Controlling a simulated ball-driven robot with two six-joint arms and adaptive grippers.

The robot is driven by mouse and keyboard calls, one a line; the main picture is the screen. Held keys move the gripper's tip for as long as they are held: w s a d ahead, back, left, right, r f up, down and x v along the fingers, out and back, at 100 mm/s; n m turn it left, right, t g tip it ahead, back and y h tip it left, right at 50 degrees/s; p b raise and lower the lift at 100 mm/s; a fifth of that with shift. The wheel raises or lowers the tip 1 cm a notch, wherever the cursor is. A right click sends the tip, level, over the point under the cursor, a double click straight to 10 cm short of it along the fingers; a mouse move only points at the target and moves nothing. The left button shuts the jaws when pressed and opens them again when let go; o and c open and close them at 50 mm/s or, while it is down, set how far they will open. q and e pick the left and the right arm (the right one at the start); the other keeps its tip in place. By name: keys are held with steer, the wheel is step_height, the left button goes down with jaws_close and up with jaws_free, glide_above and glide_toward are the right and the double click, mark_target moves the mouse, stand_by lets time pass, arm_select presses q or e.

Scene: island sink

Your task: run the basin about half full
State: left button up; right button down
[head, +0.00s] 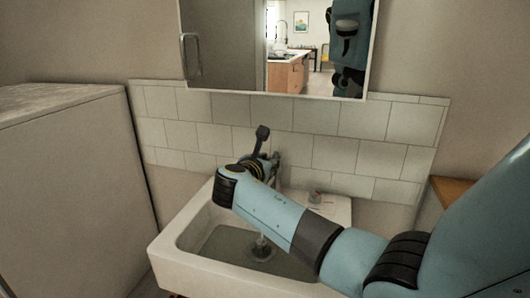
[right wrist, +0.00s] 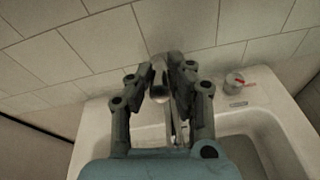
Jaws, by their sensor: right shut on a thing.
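The white basin (head: 172,243) is below the tiled wall, with grey-green water (head: 225,240) in it. The water surface lies below the rim, and my arm hides part of it. A pale, disturbed patch in the water suggests a stream falling there. The metal tap (head: 274,168) stands at the back of the basin, mostly behind my right wrist. My right gripper (right wrist: 167,72) is shut on the tap's lever (right wrist: 158,80), fingers on either side of it. In the head view this gripper (head: 266,148) is partly hidden by its own wrist. My left gripper is not in view.
A small grey container with a red mark (right wrist: 234,82) stands on the sink's back right ledge. A mirror (head: 225,50) hangs above the tiles. A tall pale cabinet (head: 75,190) is on the left, and a wooden ledge (head: 453,192) is on the right.

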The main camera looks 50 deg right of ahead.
steer(key=c, duration=1.2)
jaws_free()
steer(key=shift+c, duration=0.2)
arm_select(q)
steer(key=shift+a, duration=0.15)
arm_select(e)
steer(key=shift+a, duration=0.1)
steer(key=v, duration=1.2)
